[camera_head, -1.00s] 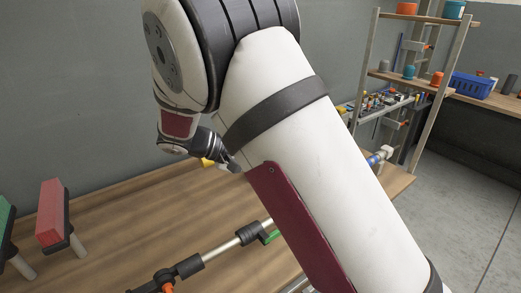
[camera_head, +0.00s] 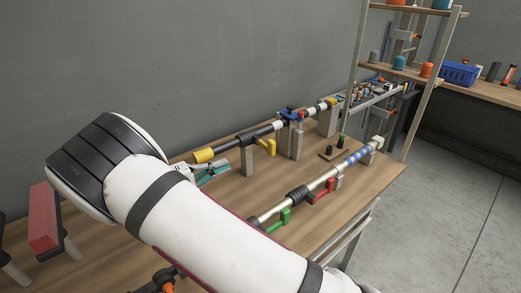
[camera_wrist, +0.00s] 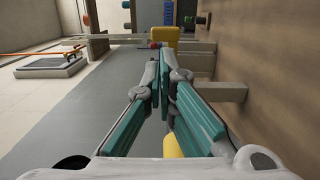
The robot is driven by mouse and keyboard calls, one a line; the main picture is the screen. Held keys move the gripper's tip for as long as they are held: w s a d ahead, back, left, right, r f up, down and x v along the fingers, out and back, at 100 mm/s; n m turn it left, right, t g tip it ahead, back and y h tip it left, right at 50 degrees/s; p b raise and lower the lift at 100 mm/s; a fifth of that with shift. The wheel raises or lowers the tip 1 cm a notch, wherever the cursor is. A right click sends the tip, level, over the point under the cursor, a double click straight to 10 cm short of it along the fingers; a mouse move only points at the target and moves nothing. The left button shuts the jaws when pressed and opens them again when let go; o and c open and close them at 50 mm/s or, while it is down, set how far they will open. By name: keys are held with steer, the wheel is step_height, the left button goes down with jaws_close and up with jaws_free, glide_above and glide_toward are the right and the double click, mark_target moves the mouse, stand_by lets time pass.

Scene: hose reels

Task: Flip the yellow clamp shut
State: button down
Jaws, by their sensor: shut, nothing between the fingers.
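Another yellow part (camera_wrist: 172,146) shows between the finger bases, partly hidden.
A yellow pipe end (camera_head: 203,155) lies close behind my gripper. Grey posts (camera_head: 247,160) hold up the rear pipe. A front pipe carries a green lever (camera_head: 280,221) and a red lever (camera_head: 322,192). Red block (camera_head: 43,217) stands left. Table between the pipes is mostly clear.

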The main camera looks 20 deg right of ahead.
mark_target(270, 146)
steer(key=shift+d, duration=0.1)
steer(key=p+x, duration=0.3)
steer(key=x, duration=1.1)
steer(key=shift+s+d+p, duration=0.1)
steer(key=shift+s+p, duration=0.05)
steer(key=shift+p, duration=0.35)
